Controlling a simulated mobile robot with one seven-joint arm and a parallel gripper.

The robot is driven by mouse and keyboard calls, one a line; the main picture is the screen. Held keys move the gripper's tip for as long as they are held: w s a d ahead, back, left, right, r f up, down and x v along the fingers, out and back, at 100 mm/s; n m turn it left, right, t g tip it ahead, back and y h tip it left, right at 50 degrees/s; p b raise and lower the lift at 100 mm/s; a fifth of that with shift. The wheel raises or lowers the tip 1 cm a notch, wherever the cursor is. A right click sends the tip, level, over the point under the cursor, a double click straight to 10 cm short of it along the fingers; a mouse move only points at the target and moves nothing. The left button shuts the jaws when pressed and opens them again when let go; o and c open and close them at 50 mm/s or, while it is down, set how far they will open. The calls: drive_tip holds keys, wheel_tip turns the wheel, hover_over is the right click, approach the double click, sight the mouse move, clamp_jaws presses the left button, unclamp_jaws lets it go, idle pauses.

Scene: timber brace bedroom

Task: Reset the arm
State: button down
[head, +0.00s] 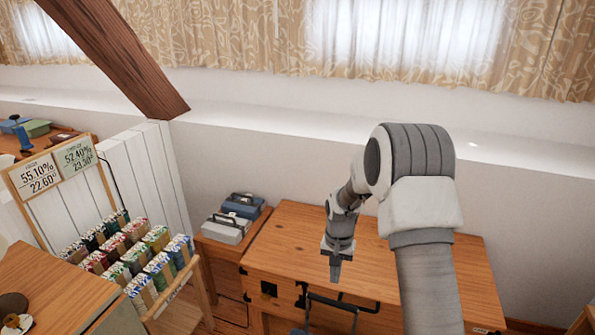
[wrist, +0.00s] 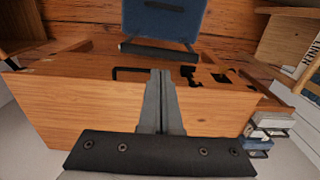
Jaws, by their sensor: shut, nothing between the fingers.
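My arm rises on the right side of the head view and reaches over a wooden chest (head: 423,272). My gripper (head: 335,278) hangs pointing down near the chest's front edge, shut and empty. In the wrist view my gripper (wrist: 161,75) also shows with its two fingers together. The chest's wooden top (wrist: 60,110) lies below it in that view. I cannot tell how far the fingertips are above the wood.
A blue object with a dark handle (wrist: 162,22) is on the floor before the chest. Storage boxes (head: 225,228) stand on a small cabinet left of it. A display rack (head: 165,310) of packets stands further left. A slanted timber beam (head: 115,50) hangs at upper left.

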drive_tip(key=s+r+n+t+p, duration=0.1)
drive_tip(key=s+r, duration=0.4)
drive_tip(key=r, duration=0.8)
drive_tip(key=s+r+n+t+p, duration=0.15)
drive_tip(key=s+r, duration=0.35)
drive_tip(key=r, duration=0.8)
drive_tip(key=s+r+n+t+p, duration=0.1)
drive_tip(key=s+r, duration=0.4)
drive_tip(key=s, duration=0.4)
drive_tip(key=s+r+n+t+p, duration=0.1)
drive_tip(key=s+r, duration=0.3)
drive_tip(key=s, duration=0.6)
drive_tip(key=shift+s+r+t+p, duration=0.2)
drive_tip(key=shift+r+t+p, duration=0.15)
drive_tip(key=shift+t+p, duration=0.3)
